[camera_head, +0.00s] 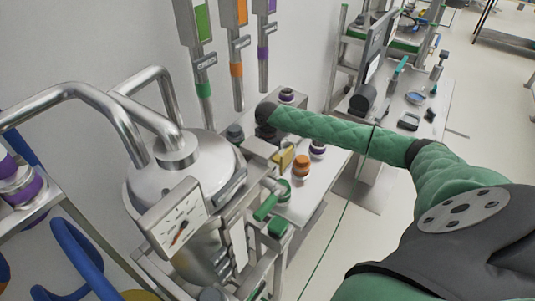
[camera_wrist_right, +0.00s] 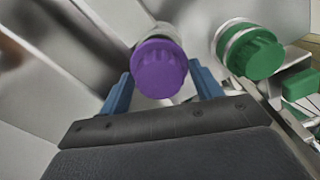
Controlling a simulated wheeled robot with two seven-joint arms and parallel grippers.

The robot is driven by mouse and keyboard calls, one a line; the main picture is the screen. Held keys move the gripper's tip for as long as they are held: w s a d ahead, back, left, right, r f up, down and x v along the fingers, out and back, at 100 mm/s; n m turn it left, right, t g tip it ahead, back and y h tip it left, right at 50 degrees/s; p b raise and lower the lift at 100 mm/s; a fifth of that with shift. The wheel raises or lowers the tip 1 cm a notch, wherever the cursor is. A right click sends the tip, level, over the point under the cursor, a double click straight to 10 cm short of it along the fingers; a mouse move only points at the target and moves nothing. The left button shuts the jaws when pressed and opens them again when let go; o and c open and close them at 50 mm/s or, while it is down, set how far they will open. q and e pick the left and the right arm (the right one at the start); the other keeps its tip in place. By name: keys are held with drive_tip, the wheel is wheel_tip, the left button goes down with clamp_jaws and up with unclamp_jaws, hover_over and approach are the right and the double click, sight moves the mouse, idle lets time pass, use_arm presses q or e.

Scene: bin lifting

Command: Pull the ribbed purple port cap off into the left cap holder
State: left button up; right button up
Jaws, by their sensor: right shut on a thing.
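The ribbed purple port cap (camera_wrist_right: 160,68) is in the right wrist view, at the end of a pale metal port. My right gripper (camera_wrist_right: 161,74) is shut on it, with one blue finger on each side. In the head view my right arm reaches in from the right to the bench beside the steel vessel. The gripped cap cannot be made out there. I cannot tell which thing is the left cap holder. My left gripper is not in view.
A ribbed green cap (camera_wrist_right: 254,52) is close to the right of the purple one. The steel vessel (camera_head: 150,190) with a gauge (camera_head: 175,225) stands left of my arm. Capped fittings, including an orange one (camera_head: 302,165), stand on the bench. Coloured hanging tubes (camera_head: 204,45) are behind.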

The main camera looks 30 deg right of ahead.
sight(268, 163)
drive_tip(key=shift+f, duration=0.1)
drive_tip(key=shift+f, duration=0.95)
drive_tip(key=shift+f, duration=1.25)
idle(1.3)
drive_tip(key=o, duration=1.3)
drive_tip(key=shift+s, duration=0.1)
drive_tip(key=shift+c, duration=0.2)
